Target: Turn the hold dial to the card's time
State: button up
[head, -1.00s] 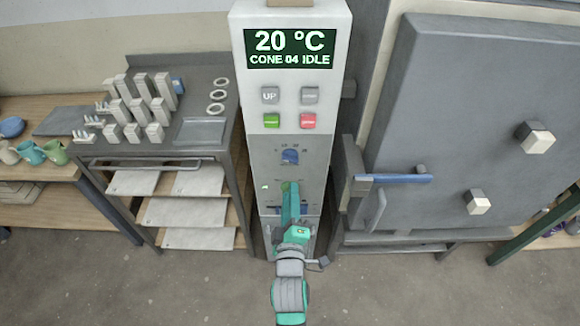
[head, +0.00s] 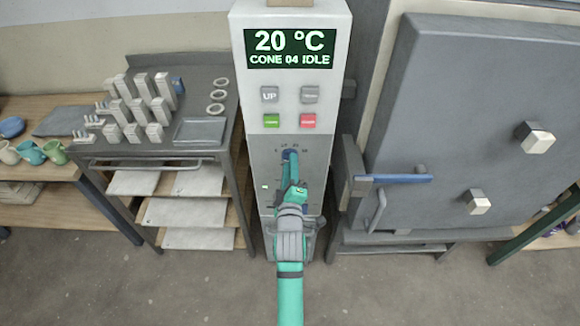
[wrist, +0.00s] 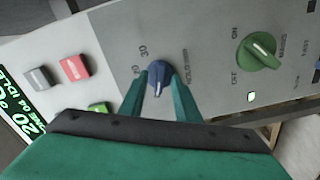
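The blue hold dial (wrist: 159,74) is on the grey panel of the kiln controller, and it also shows in the head view (head: 290,154). In the wrist view its white pointer mark faces the bottom of the picture, the left side of its scale in the head view. The numbers 30 and 20 show beside it in the wrist view. My gripper (wrist: 160,82) is open, with one teal finger on each side of the dial; I cannot tell whether they touch it. In the head view my gripper (head: 289,164) covers the panel below the dial. I see no card.
Red (head: 308,121) and green (head: 271,121) buttons sit above the dial. The display (head: 290,48) reads 20 °C, CONE 04 IDLE. The kiln door (head: 470,120) stands to the right.

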jog(key=shift+w, duration=0.1)
jog(key=shift+c, duration=0.6)
grip_shut()
jog(key=shift+m, duration=0.3)
jog(key=m, duration=2.6)
jog(key=shift+a+f, duration=0.15)
